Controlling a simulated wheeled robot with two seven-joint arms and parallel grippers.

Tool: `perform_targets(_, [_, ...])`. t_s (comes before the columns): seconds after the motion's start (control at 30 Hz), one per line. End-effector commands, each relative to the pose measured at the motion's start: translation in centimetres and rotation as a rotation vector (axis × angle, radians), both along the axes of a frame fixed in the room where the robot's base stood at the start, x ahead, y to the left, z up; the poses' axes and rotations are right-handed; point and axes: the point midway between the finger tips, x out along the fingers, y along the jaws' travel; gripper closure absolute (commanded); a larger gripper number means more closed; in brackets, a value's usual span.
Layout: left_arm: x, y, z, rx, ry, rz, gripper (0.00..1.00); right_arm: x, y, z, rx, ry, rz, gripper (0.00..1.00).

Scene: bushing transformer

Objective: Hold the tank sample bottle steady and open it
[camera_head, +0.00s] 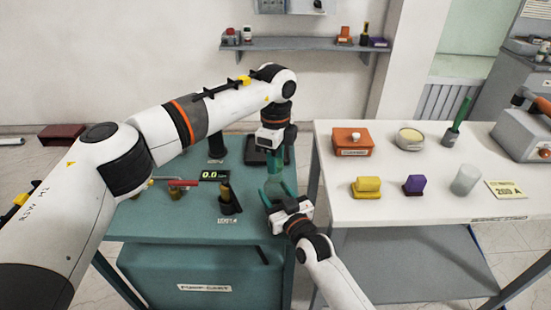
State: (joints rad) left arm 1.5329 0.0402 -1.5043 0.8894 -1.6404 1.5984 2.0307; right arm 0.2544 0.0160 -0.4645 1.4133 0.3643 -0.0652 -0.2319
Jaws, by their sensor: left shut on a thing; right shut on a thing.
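My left gripper (275,165) points straight down from above at the right edge of the teal cart (150,222). My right gripper (272,198) reaches up from below, just under it. Both are shut around the same narrow spot, the left higher and the right lower. The tank sample bottle is mostly hidden there; only green shapes show between the grippers, and I cannot tell bottle from fingers. Whether the cap is on or loose cannot be seen.
On the cart are a dark holder (228,201), a red-handled tool (182,184) and a display (214,175). The white table (340,205) at right holds an orange box (352,148), yellow block (368,188), purple block (414,185) and frosted cup (465,180). A gap separates cart and table.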

Motion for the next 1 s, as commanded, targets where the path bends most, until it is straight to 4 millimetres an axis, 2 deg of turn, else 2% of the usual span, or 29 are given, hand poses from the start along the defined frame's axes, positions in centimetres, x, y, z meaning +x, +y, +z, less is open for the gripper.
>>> perform_targets(0.37, [0.0,0.0,3.7,0.0,-0.001,0.0,0.95,0.0,0.0,-0.1,0.0,0.002,0.001,1.0])
perform_targets(0.6, [0.0,0.0,4.0,0.0,0.0,0.0,0.95,0.0,0.0,-0.1,0.0,0.002,0.0,1.0])
perform_targets(0.63, [0.0,0.0,4.0,0.0,0.0,0.0,0.95,0.0,0.0,-0.1,0.0,0.002,0.0,0.44])
perform_targets(0.77, [0.0,0.0,4.0,0.0,0.0,0.0,0.95,0.0,0.0,-0.1,0.0,0.002,0.0,0.23])
perform_targets(1.0, [0.0,0.0,4.0,0.0,0.0,0.0,0.95,0.0,0.0,0.0,0.0,0.001,0.0,0.22])
